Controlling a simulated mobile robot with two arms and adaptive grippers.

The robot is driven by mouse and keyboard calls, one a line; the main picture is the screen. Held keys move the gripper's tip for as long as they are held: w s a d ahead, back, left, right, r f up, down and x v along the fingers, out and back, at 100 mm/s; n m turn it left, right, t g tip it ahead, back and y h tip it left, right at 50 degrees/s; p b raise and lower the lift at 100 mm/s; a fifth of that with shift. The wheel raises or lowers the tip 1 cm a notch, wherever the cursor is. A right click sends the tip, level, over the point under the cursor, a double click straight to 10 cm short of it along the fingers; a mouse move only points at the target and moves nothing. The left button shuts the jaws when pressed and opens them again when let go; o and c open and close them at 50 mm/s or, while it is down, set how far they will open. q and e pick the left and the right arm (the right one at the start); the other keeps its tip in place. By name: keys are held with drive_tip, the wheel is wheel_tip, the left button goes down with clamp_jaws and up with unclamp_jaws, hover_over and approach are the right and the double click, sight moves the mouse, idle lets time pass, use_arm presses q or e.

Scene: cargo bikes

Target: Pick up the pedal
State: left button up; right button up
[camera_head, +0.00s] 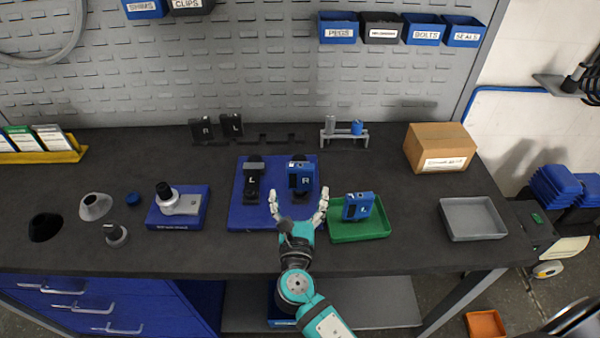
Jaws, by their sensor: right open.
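A blue pedal marked R (300,178) stands on the right part of a blue mat (240,219). A black pedal marked L (252,178) stands on the same mat to its left. Another blue pedal (357,206) rests tilted in a green tray (366,232). Two black pieces marked R (203,130) and L (232,125) stand at the back of the bench. My right gripper (298,194) is open and empty. Its fingertips spread on either side of the lower end of the blue R pedal; whether they touch it I cannot tell. My left gripper is out of view.
A blue fixture with a silver part (181,205) stands at left, near a silver cone (95,206) and a black cone (45,227). A cardboard box (440,147) and an empty grey tray (473,219) are at right. A small grey rack (344,135) stands behind.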

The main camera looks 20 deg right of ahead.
sight(300, 175)
drive_tip(key=shift+x, duration=1.25)
drive_tip(key=shift+w+d+r+p, duration=0.2)
drive_tip(key=shift+w+r+p, duration=0.1)
drive_tip(key=shift+p, duration=0.1)
drive_tip(key=p+x, duration=0.1)
drive_tip(key=x, duration=0.2)
drive_tip(key=shift+w+d, duration=0.1)
drive_tip(key=shift+w, duration=0.15)
drive_tip(key=shift+w+d, duration=0.15)
drive_tip(key=shift+w, duration=0.25)
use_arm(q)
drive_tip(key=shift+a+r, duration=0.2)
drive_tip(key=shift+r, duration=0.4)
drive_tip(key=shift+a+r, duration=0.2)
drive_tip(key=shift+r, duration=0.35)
use_arm(e)
drive_tip(key=shift+s, duration=0.1)
drive_tip(key=shift+c, duration=1.2)
drive_tip(key=c, duration=1.1)
